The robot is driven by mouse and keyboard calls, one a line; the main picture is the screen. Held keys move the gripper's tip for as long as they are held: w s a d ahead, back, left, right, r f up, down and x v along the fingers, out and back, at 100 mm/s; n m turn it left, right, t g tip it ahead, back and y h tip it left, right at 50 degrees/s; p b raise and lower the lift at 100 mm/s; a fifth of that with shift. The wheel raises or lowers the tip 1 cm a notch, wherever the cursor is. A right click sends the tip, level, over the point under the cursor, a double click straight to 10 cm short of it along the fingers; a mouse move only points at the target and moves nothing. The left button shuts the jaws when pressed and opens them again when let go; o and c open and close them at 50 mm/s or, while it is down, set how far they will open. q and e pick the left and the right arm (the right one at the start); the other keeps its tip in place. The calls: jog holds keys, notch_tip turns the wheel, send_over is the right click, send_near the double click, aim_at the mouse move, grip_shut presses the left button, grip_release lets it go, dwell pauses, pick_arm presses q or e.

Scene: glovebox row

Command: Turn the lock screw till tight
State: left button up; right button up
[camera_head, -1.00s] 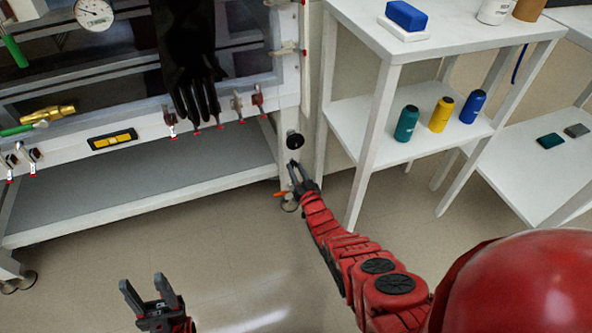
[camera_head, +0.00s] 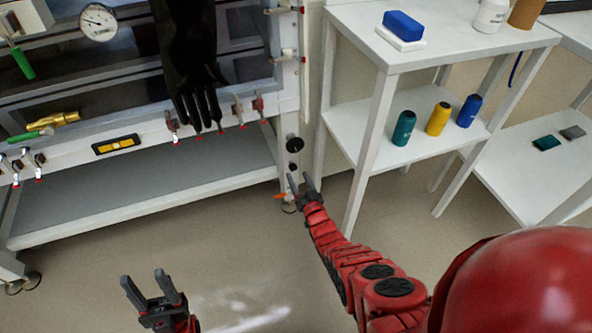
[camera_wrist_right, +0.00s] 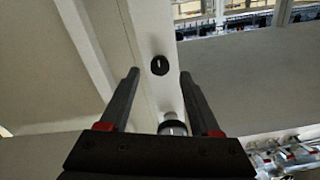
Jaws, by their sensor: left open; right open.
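A round black knob (camera_head: 294,144) sits on the white right front leg of the glovebox stand. In the right wrist view a black round part with a white line (camera_wrist_right: 159,65) shows on the white post, beyond my fingertips. A second dark round part with a pale rim (camera_wrist_right: 172,128) shows lower, between my fingers, partly hidden by the gripper body. I cannot tell which is the lock screw. My right gripper (camera_head: 300,183) is open and empty at the leg, below the black knob. My left gripper (camera_head: 151,282) is open and empty above the floor at lower left.
The glovebox with its black glove (camera_head: 198,105) hangs over a grey lower shelf (camera_head: 150,185). An orange lever (camera_head: 281,196) is at the leg's foot. A white shelf unit (camera_head: 355,190) with bottles stands close on the right. The floor in front is clear.

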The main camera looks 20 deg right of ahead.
jog(key=s+p, duration=0.6)
jog(key=s, duration=0.8)
jog(key=shift+s+d, duration=0.2)
jog(key=shift+d, duration=0.05)
